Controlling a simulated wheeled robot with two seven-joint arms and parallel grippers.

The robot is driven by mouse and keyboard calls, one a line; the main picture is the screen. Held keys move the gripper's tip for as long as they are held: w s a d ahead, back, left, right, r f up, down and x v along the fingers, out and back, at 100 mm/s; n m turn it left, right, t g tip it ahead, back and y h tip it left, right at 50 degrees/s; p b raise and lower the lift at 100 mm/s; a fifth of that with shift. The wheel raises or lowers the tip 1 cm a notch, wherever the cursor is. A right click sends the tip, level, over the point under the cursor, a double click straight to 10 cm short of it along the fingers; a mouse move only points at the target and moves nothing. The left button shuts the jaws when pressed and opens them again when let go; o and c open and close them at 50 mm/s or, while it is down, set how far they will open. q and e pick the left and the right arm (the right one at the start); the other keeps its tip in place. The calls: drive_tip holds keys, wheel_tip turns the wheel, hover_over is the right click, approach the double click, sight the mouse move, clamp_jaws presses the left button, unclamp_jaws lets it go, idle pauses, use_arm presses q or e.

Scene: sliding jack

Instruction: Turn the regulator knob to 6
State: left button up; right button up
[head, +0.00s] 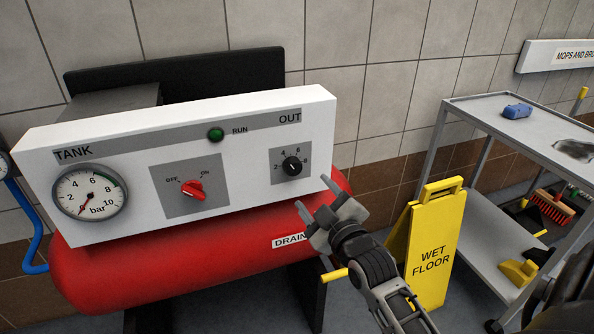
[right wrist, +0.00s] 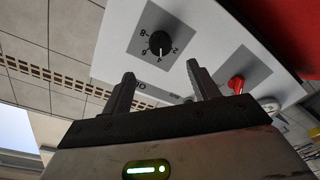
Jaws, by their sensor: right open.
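The regulator knob (head: 292,166) is small, black and round. It sits on a grey plate under OUT on the white panel (head: 240,170), with the marks 2, 4, 6 and 8 around it. In the right wrist view the knob (right wrist: 160,43) shows a white pointer line that seems to aim near 4. My right gripper (head: 311,193) is open and empty, below and to the right of the knob, apart from it. In the right wrist view the knob lies beyond the gap between the fingertips (right wrist: 160,70). My left gripper is not in view.
A red OFF/ON switch (head: 193,190), a green RUN lamp (head: 216,134) and a TANK gauge (head: 90,192) share the panel. The red tank (head: 150,265) is below. A yellow wet-floor sign (head: 434,245) and a grey cart (head: 480,109) stand to the right.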

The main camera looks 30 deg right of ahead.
sight(294, 169)
drive_tip(key=w, duration=0.3)
drive_tip(key=w+d, duration=0.1)
drive_tip(key=w, duration=0.5)
drive_tip(key=shift+w+d, duration=0.25)
drive_tip(key=shift+w, duration=0.1)
drive_tip(key=shift+c, duration=0.3)
drive_tip(key=c, duration=0.9)
